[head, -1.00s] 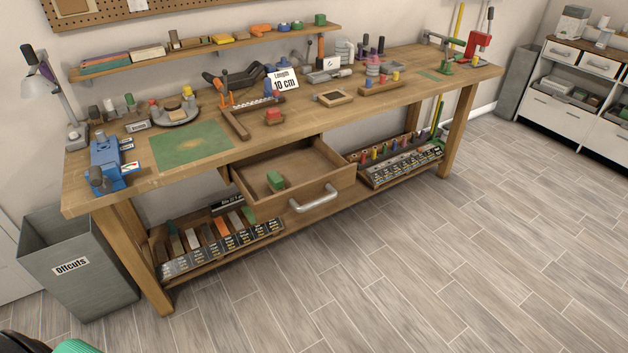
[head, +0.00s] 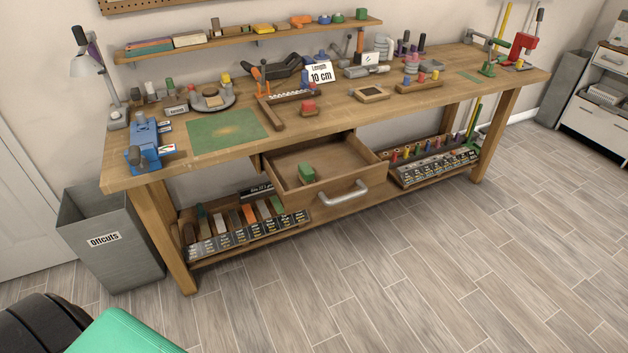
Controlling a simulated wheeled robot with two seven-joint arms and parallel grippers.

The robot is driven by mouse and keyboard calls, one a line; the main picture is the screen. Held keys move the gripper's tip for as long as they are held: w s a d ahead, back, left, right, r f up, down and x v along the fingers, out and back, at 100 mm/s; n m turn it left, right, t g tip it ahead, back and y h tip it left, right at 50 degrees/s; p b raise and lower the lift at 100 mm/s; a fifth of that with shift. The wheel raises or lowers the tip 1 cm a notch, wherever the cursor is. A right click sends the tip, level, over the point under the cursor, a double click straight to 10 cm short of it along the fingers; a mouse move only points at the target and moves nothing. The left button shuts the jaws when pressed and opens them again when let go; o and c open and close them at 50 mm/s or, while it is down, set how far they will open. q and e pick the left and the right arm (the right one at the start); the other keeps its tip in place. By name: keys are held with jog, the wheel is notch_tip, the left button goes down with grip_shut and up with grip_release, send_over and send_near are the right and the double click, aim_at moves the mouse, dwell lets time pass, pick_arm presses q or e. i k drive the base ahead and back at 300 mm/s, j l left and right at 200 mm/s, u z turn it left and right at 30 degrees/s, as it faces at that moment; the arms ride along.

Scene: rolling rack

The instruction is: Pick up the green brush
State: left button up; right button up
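Neither of my grippers is in view, and nothing is touching the green brush.
Bins fill the lower shelf. The floor (head: 400,280) in front is clear.

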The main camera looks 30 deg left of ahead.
aim_at(306, 174)
jog(key=i+u, duration=0.15)
jog(key=u, duration=0.3)
jog(key=i+l+u, duration=0.15)
jog(key=u, duration=0.25)
jog(key=i+l+u, duration=0.1)
jog(key=u, duration=0.35)
